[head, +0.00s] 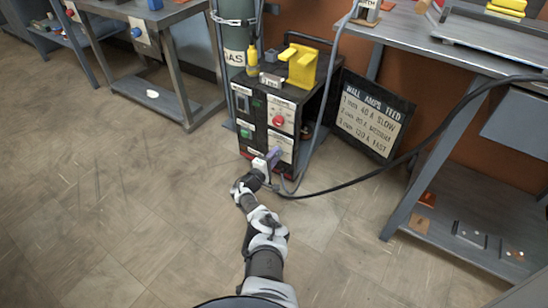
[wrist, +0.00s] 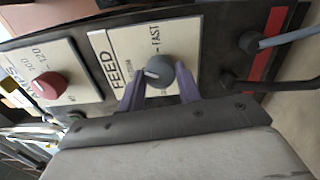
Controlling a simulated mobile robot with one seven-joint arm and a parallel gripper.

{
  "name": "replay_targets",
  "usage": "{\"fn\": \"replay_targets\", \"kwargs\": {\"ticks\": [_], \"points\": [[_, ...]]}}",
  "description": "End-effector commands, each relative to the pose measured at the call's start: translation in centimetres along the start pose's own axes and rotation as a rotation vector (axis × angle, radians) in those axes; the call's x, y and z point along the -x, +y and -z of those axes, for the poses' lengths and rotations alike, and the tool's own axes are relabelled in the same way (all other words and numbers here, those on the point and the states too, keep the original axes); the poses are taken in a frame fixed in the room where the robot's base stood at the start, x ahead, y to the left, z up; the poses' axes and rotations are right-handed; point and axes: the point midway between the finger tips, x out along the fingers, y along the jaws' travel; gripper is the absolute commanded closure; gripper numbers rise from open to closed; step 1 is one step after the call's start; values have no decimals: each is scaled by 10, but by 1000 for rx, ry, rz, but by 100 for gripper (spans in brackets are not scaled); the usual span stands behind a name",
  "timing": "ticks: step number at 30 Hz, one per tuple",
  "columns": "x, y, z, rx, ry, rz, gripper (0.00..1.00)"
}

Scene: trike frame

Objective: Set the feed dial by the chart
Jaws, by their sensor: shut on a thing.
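The feed dial (wrist: 158,72) is a round dark grey knob with a white pointer mark, on a white plate (wrist: 112,62) lettered FEED. My gripper (wrist: 158,84) has its two purple fingers on either side of the knob, shut on it. The pointer faces left in the wrist view, toward small lettering that looks like MEDIUM; FAST is at the top. The lower plate is hidden by the fingers. In the head view my gripper (head: 273,157) is at the machine's lower front. The chart (head: 372,115) lists wall, amps and feed: 1 mm 40 A SLOW, 2 mm 80 A MEDIUM, 3 mm 120 A FAST.
The red amps knob (wrist: 47,86) is beside the feed plate. Cables (wrist: 285,38) plug in on the other side. A small lettered block (head: 271,80), a yellow bottle (head: 252,62) and yellow holder (head: 300,65) stand on the machine. Benches flank it; the floor in front is clear.

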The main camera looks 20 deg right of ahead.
Motion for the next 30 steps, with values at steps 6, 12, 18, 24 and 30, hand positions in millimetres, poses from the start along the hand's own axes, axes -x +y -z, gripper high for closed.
{"fn": "replay_targets", "kwargs": {"ticks": [6, 12, 18, 24, 30], "points": [[0, 0, 0, 1, 0, 0, 64], [0, 0, 0, 2, 0, 0, 44], [0, 0, 0, 2, 1, 0, 44], [14, 3, 0, 1, 2, 3, 44], [54, 6, -1, 1, 1, 5, 44]]}}
